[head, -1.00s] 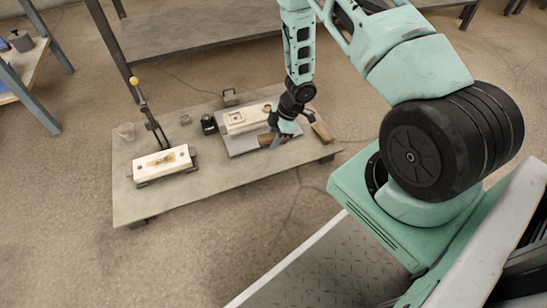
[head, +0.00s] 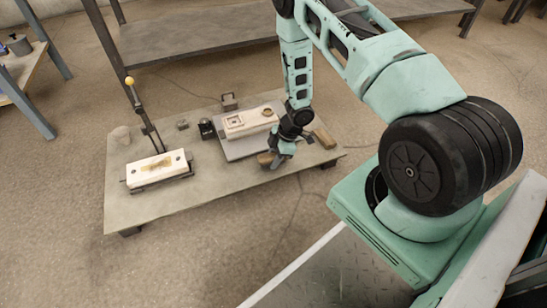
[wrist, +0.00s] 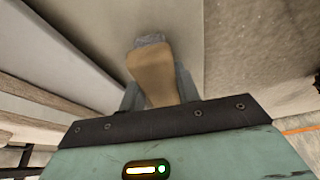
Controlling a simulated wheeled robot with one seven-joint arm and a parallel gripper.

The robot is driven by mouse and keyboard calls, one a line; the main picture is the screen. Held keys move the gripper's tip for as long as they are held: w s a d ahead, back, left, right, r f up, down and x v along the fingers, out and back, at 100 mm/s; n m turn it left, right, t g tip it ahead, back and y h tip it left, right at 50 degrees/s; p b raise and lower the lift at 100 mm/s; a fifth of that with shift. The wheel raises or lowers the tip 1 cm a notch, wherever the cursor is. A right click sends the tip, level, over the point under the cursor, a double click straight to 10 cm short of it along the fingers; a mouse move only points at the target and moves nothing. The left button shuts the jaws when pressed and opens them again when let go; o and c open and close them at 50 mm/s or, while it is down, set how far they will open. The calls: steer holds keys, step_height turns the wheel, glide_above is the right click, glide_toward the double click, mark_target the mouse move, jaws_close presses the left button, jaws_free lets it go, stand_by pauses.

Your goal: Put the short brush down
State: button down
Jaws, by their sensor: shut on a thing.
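My gripper (head: 275,159) is shut on the short brush (head: 265,158), low at the near edge of the low table (head: 215,190). In the wrist view the brush's tan wooden handle (wrist: 152,75) lies between the two grey fingers, with a grey tip beyond it. The brush is just in front of the grey plate (head: 240,150). I cannot tell whether it touches the tabletop. The fingertips are partly hidden by the brush and wrist.
A pale mould block (head: 250,122) lies on the plate. A wooden piece (head: 324,139) lies right of my gripper. At left stands a white block (head: 158,167) with a lever press (head: 140,110). A small black object (head: 207,129) stands behind. The table's front left is clear.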

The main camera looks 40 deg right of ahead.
steer(key=shift+f, duration=0.45)
steer(key=c, duration=1)
jaws_free()
steer(key=shift+s, duration=0.15)
steer(key=shift+s+a+f, duration=0.1)
steer(key=shift+f, duration=0.05)
steer(key=shift+b, duration=0.45)
